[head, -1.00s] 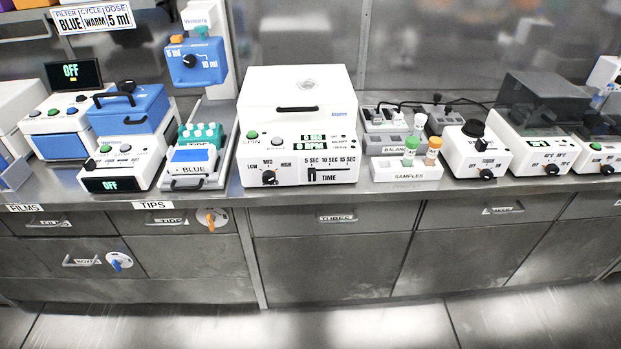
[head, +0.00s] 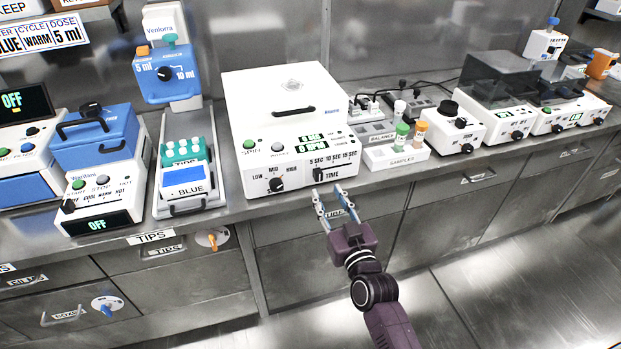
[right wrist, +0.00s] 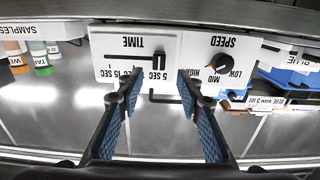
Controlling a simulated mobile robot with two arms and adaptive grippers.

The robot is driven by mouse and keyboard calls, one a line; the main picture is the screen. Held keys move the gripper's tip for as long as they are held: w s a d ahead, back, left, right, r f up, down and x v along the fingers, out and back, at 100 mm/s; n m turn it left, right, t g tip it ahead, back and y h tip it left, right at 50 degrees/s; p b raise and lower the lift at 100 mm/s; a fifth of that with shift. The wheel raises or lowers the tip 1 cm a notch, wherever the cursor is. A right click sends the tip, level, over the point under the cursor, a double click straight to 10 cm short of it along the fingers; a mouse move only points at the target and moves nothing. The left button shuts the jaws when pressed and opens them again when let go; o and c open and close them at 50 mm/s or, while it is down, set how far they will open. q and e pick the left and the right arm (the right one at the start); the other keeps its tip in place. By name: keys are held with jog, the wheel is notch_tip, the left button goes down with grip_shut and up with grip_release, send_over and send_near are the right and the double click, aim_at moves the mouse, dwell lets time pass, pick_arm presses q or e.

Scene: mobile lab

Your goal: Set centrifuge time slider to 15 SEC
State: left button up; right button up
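The white centrifuge (head: 282,100) stands on the bench in the head view, lid shut. Its black time slider (head: 317,174) is at the left, 5 SEC end of its track. In the right wrist view, which is upside down, the slider (right wrist: 160,46) is by the 5 SEC label, and 15 SEC is at the track's other end. My right gripper (head: 328,190) is open and empty, just in front of and below the time panel. In the wrist view its blue-padded fingers (right wrist: 160,82) are spread below the slider, apart from it. My left gripper is out of view.
The speed knob (head: 276,185) is left of the slider on the same front. A samples rack (head: 398,157) with capped tubes stands right of the centrifuge, and a tip tray (head: 172,206) stands left. A drawer handle is below the bench edge, close behind my gripper.

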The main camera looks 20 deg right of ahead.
aim_at(320, 178)
jog(key=w, duration=0.2)
jog(key=shift+w+d, duration=0.15)
jog(key=shift+w, duration=0.2)
jog(key=w, duration=0.3)
jog(key=shift+w, duration=0.3)
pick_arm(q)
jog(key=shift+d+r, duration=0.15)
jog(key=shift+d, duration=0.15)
pick_arm(e)
jog(key=shift+w+f, duration=0.1)
jog(key=shift+w, duration=0.4)
jog(key=shift+a, duration=0.2)
grip_shut()
jog(key=shift+d, duration=0.1)
